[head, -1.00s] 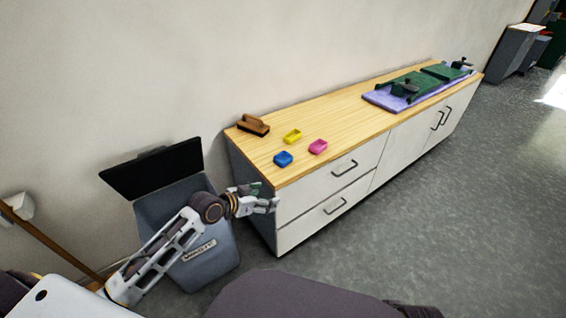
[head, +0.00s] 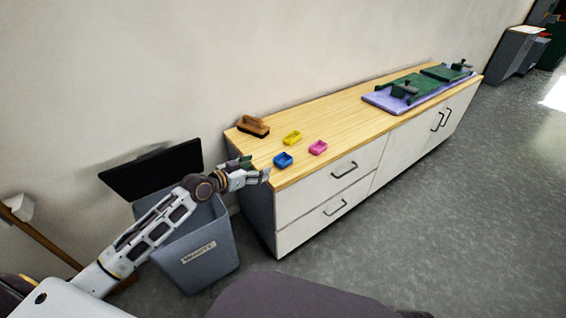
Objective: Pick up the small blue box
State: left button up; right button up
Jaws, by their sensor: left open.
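The small blue box (head: 283,159) sits on the wooden top of the long cabinet (head: 345,115), near its front left corner. My left gripper (head: 262,172) is open and empty, at about the height of the cabinet top by its left front corner. It is to the left of the blue box and apart from it. My right gripper is not in view.
A yellow box (head: 292,137) and a pink box (head: 318,147) stand close to the blue one. A brown wooden block (head: 253,126) lies behind. Green tools on a purple mat (head: 381,99) lie farther right. A grey bin (head: 208,255) with its lid up stands left of the cabinet.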

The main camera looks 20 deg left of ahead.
pick_arm(q)
jog(key=b+x, duration=0.1)
jog(key=x, duration=0.3)
jog(key=shift+w+d, duration=0.1)
jog(key=shift+w, duration=0.05)
jog(key=shift+x, duration=1.3)
jog(key=shift+w+d+f+b, duration=0.2)
jog(key=shift+w+f+b, duration=0.15)
jog(key=shift+w, duration=0.15)
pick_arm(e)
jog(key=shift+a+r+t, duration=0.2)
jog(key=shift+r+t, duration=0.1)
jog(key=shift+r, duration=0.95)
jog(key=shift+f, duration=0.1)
